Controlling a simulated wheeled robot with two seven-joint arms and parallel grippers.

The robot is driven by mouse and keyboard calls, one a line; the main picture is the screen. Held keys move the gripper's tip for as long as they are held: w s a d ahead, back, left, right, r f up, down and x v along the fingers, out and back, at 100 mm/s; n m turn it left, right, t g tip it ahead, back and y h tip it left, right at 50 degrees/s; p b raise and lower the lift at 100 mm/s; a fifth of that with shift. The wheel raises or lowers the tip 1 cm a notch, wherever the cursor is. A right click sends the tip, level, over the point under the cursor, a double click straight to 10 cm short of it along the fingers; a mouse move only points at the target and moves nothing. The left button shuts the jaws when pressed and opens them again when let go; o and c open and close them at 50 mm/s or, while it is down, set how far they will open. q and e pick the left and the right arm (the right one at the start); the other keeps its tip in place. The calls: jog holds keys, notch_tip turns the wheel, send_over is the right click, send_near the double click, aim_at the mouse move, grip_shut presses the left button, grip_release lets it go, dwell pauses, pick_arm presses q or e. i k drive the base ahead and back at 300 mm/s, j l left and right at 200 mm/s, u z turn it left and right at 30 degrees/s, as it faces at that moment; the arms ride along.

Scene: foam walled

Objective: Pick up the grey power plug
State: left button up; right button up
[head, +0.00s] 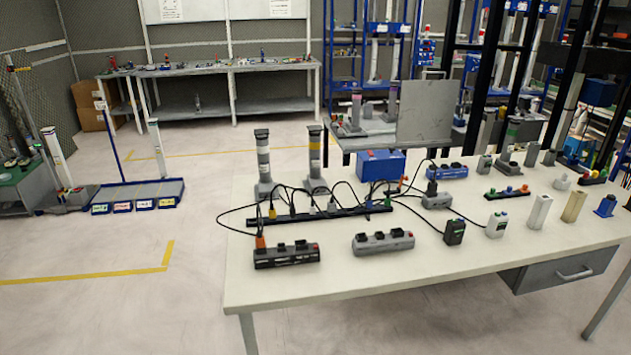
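A long black power strip (300,218) lies on the white table (350,282) with several cabled plugs standing in it. One of these, near the middle of the strip, looks like a grey plug (331,205); it is small and I cannot be sure of its colour. A yellow plug (272,211) is to its left, and a blue plug (368,204) and a green plug (388,201) are to its right. Neither of my grippers is in view.
A black socket block (286,257) with an orange plug (260,241) and a grey socket block (383,242) lie in front of the strip. A black adapter (454,231) and a white adapter (497,225) stand to the right. Two grey columns (263,165) stand behind. The front table edge is clear.

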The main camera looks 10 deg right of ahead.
aim_at(333, 205)
jog(key=i+l, duration=0.3)
jog(key=l, duration=0.15)
jog(key=i+l, duration=0.25)
jog(key=l, duration=0.2)
jog(key=i+l, duration=0.3)
jog(key=l, duration=0.15)
jog(key=i+l, duration=0.25)
jog(key=l, duration=0.25)
jog(key=i+l, duration=0.3)
jog(key=l, duration=0.15)
